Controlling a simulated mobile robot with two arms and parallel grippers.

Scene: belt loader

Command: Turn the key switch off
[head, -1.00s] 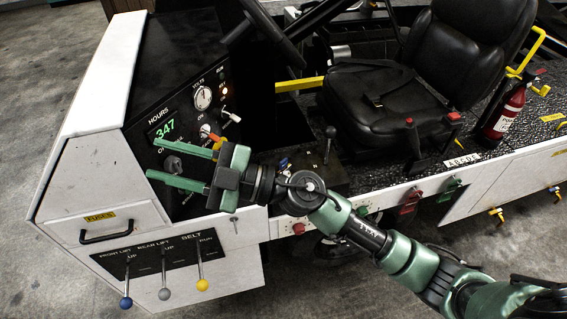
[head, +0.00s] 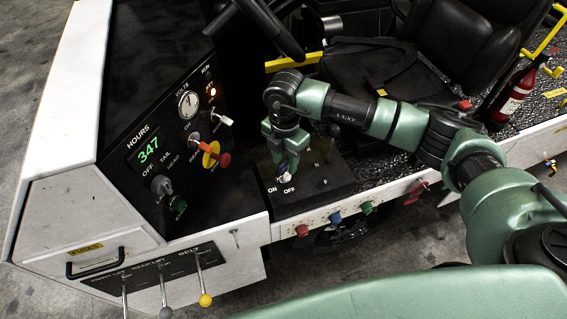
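The key switch (head: 284,178) sits on a low black panel (head: 325,178) beside the seat, next to white ON and OFF lettering. Only a small pale and blue part of it shows under the fingers. My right gripper (head: 288,170) points down right over it, with its fingertips at the switch. The fingers overlap from this angle, so I cannot tell whether they are shut on the key or which way the key points. My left gripper is not in view.
A dash with an hour meter reading 347 (head: 148,150), a gauge, knobs and a red-and-yellow knob (head: 211,155) is left of my gripper. The steering wheel (head: 270,25) is above it. Lift levers (head: 205,300) stand front left. The seat (head: 370,75) is behind.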

